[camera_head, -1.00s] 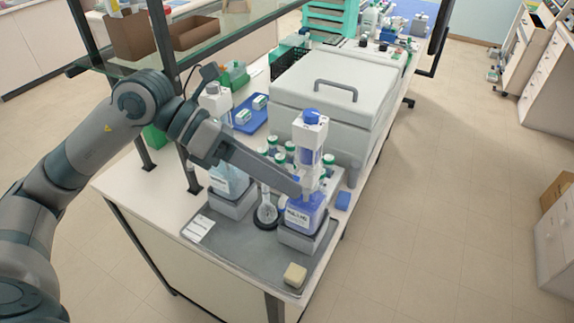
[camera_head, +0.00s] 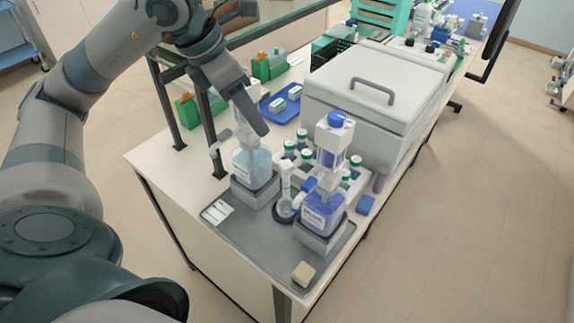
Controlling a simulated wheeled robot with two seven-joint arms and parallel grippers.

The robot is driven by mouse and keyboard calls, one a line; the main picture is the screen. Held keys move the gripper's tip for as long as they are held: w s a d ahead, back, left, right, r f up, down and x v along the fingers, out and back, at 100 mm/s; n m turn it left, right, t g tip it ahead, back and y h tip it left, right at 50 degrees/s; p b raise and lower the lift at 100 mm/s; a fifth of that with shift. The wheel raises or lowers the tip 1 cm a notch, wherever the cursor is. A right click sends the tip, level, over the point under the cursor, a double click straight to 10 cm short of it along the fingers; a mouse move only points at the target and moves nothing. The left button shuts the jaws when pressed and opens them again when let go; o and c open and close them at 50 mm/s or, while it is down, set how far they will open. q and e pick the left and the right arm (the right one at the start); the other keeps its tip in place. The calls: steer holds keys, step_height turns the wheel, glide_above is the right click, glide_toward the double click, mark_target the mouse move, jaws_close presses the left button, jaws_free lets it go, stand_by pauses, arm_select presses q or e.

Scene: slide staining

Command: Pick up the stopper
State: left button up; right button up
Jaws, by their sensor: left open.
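A small clear glass flask (camera_head: 286,196) stands in a dark ring on the grey tray (camera_head: 262,246), between two bottles. A pale piece (camera_head: 286,169) at the top of its neck may be the stopper, but it is too small to be sure. My left gripper (camera_head: 256,118) is open, pointing down above the light-blue bottle (camera_head: 252,166), to the upper left of the flask. Nothing shows held in it. It partly hides that bottle's top. My right gripper is not in view.
A dark-blue bottle (camera_head: 322,213) with a tall blue-capped top stands right of the flask. Several green-capped small bottles stand behind. A beige block (camera_head: 303,273) lies at the tray's front. A large grey lidded box (camera_head: 372,100) fills the bench behind.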

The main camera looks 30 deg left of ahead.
arm_select(q)
steer(key=p, duration=0.4)
glide_above(285, 164)
steer(key=s+a, duration=0.1)
steer(key=s, duration=0.1)
step_height(285, 164, down, 11)
steer(key=shift+a+f, duration=0.15)
steer(key=shift+s, duration=0.1)
steer(key=p+x, duration=0.2)
steer(key=p, duration=0.1)
steer(key=shift+f, duration=0.15)
steer(key=shift+d+p+x, duration=0.2)
steer(key=shift+p+x, duration=0.4)
steer(key=shift+x, duration=0.4)
steer(key=shift+f, duration=0.4)
